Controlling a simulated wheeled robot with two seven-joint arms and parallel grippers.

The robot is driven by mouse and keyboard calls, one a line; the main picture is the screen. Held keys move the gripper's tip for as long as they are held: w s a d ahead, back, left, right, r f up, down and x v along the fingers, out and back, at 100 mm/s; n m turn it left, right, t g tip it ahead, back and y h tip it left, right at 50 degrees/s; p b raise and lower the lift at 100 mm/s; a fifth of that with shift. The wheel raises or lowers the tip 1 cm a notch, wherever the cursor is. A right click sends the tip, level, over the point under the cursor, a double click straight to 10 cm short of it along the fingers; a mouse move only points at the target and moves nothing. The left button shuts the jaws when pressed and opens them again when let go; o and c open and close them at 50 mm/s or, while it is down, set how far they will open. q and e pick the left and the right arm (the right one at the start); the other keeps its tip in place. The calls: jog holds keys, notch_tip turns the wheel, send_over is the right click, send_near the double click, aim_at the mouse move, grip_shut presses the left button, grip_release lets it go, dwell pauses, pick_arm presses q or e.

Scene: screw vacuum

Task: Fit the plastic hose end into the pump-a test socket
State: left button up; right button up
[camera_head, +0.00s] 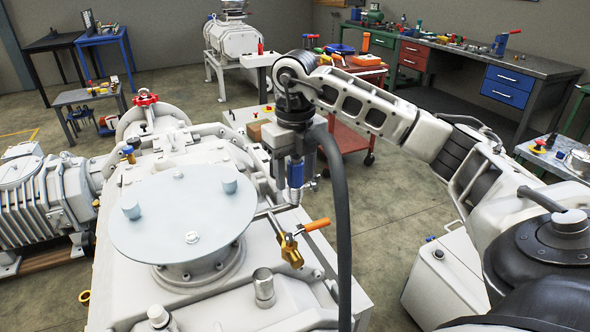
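The large white pump (300,290) fills the lower middle of the view, with a round pale plate on top (160,225). My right gripper (295,172) hangs over the pump's right side, pointing down. It appears shut around a blue hose end (296,172) with a metal tip pointing down. A dark hose (340,210) arches from beside the gripper and runs down past the front edge. A brass valve fitting (290,252) with an orange lever sits on the pump below the tip, apart from it. Which opening is the test socket I cannot tell. My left gripper is out of view.
A second grey-white machine (55,200) stands at the left. A red cart (345,125) is behind my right arm, and a workbench (475,65) with drawers runs along the back right. A white box (440,275) stands right of the pump, with open floor between.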

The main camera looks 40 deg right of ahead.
notch_tip(320, 180, up, 12)
jog(key=p, duration=0.3)
jog(key=shift+r+p, duration=0.2)
jog(key=shift+p, duration=0.1)
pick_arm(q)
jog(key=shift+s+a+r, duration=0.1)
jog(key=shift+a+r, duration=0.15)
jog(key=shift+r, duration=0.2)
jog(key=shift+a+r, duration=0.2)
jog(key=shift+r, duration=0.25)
pick_arm(e)
jog(key=shift+r, duration=0.35)
